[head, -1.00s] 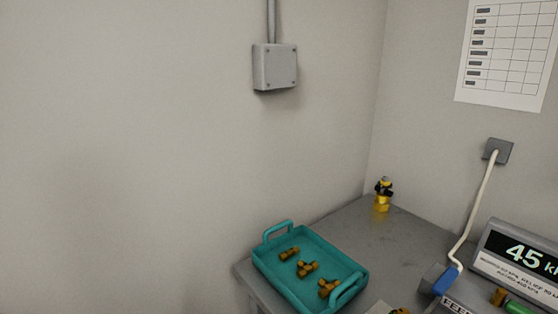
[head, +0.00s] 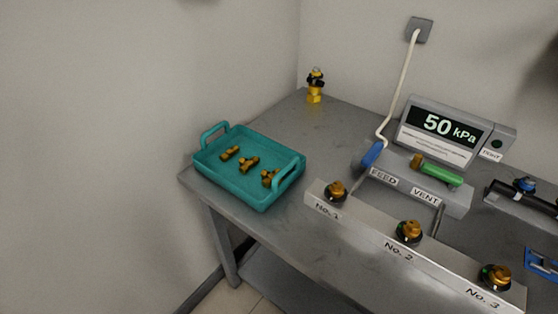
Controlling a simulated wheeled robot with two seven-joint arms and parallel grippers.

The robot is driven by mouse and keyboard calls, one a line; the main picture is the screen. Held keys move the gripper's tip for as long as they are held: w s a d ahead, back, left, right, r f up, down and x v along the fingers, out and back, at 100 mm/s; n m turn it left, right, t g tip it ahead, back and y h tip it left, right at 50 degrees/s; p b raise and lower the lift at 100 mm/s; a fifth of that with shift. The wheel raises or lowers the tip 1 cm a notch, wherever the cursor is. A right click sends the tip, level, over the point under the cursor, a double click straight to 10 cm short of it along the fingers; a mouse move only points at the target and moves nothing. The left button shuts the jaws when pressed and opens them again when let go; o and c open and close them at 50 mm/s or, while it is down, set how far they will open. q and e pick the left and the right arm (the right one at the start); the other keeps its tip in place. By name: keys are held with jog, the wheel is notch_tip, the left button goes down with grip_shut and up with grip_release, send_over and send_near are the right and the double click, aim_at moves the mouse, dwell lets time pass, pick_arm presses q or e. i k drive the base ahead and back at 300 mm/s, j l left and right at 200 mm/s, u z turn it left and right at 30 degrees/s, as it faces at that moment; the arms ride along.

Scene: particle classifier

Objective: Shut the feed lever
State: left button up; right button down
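The feed lever (head: 373,154) has a blue handle and sits at the left end of a grey manifold block (head: 457,201), above the label FEED. It slants up and to the right, across the block's length. A green lever (head: 441,173) lies along the block above the label VENT, with a brass part at its left end. A display (head: 440,129) behind them reads 50 kPa. Neither of my grippers shows in the head view.
A teal tray (head: 233,191) with several brass fittings stands at the table's left. A rail (head: 374,229) in front carries brass fittings at No. 1, No. 2 and No. 3. A pale hose (head: 400,85) runs from a wall box. A yellow-black fitting (head: 315,86) stands at the back.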

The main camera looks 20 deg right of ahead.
aim_at(375, 151)
jog(key=z, duration=1.6)
